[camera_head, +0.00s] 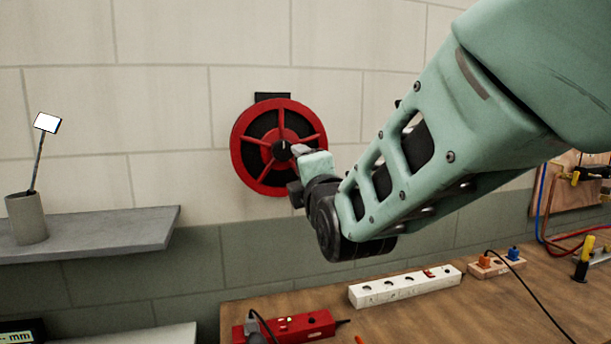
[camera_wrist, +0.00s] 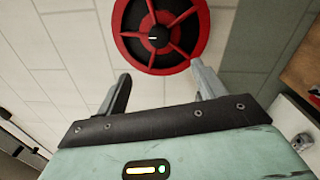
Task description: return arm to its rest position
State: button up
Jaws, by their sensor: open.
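My green arm reaches in from the upper right in the head view. My gripper (camera_head: 297,168) is near a red valve wheel (camera_head: 238,145) on the wall, overlapping the wheel's lower right in the picture. In the wrist view my gripper (camera_wrist: 160,85) shows two separated fingers with nothing between them. The wheel (camera_wrist: 200,45) lies beyond the fingertips there, with its top edge cut off. The fingers look apart from the wheel, though the exact gap is hard to tell.
A wooden bench (camera_head: 420,320) below holds a white power strip (camera_head: 405,287), a red power strip (camera_head: 290,327), a small socket block (camera_head: 497,264) and cables. A grey shelf (camera_head: 110,232) with a cup (camera_head: 26,218) is at left. The wall between shelf and wheel is clear.

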jog(key=s+d+f+m+g, duration=0.2)
jog(key=s+f+m+g, duration=0.2)
jog(key=f, duration=0.4)
jog(key=s+d+f+m+g, duration=0.2)
jog(key=s+f+m+g, duration=0.15)
jog(key=f, duration=0.35)
jog(key=s+d+f+m+g+h, duration=0.1)
jog(key=s+d+f+m+g, duration=0.1)
jog(key=s, duration=0.6)
jog(key=s+d+f+m+g+h, duration=0.2)
jog(key=s+d+g, duration=0.3)
jog(key=s, duration=0.4)
jog(key=s+d+f+m+g+h, duration=0.1)
jog(key=s+d+f+m+g, duration=0.1)
jog(key=s, duration=0.6)
jog(key=shift+s+d+f+m+g+h, duration=0.3)
jog(key=shift+d+m+g, duration=0.4)
jog(key=shift+m, duration=0.45)
